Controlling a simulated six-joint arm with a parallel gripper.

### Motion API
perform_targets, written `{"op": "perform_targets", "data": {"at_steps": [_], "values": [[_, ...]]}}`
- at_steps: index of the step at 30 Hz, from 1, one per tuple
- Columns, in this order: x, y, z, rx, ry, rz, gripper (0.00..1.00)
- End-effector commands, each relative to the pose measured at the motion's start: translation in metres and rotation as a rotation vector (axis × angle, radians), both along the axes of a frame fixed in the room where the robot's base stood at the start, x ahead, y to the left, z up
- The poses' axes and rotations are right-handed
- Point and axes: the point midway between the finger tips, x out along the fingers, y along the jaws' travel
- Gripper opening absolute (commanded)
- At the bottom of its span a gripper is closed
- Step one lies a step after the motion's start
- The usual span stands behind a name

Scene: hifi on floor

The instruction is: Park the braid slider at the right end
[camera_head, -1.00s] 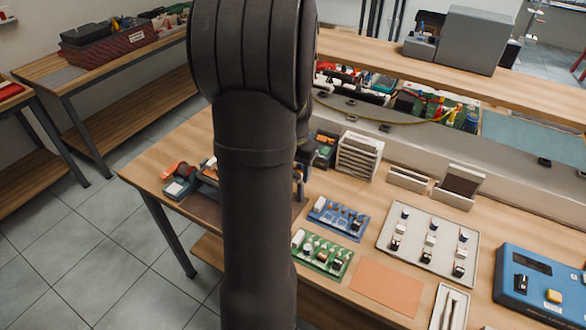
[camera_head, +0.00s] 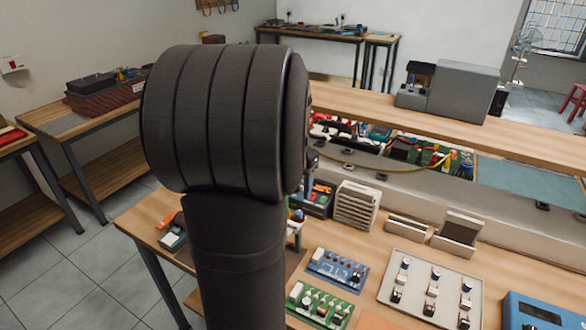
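I cannot pick out the braid slider or its right end for certain in the head view. My own dark arm fills the left middle of the picture and hides part of the workbench (camera_head: 379,261) behind it. My gripper is not visible; it is hidden behind the arm or outside the picture.
On the bench are a blue circuit board (camera_head: 336,268), a green board (camera_head: 319,305), a pale tray (camera_head: 451,288) with several small parts, and a blue box (camera_head: 538,314). A white slotted rack (camera_head: 355,206) stands behind. A raised shelf (camera_head: 360,98) runs along the back.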

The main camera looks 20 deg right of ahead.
Motion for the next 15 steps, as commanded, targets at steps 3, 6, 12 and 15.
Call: {"op": "perform_targets", "data": {"at_steps": [3, 6, 12, 15], "values": [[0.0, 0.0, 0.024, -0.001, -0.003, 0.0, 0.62], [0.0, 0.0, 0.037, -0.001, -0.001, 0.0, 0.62], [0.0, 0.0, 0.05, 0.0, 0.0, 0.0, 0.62], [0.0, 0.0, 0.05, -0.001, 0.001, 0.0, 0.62]]}}
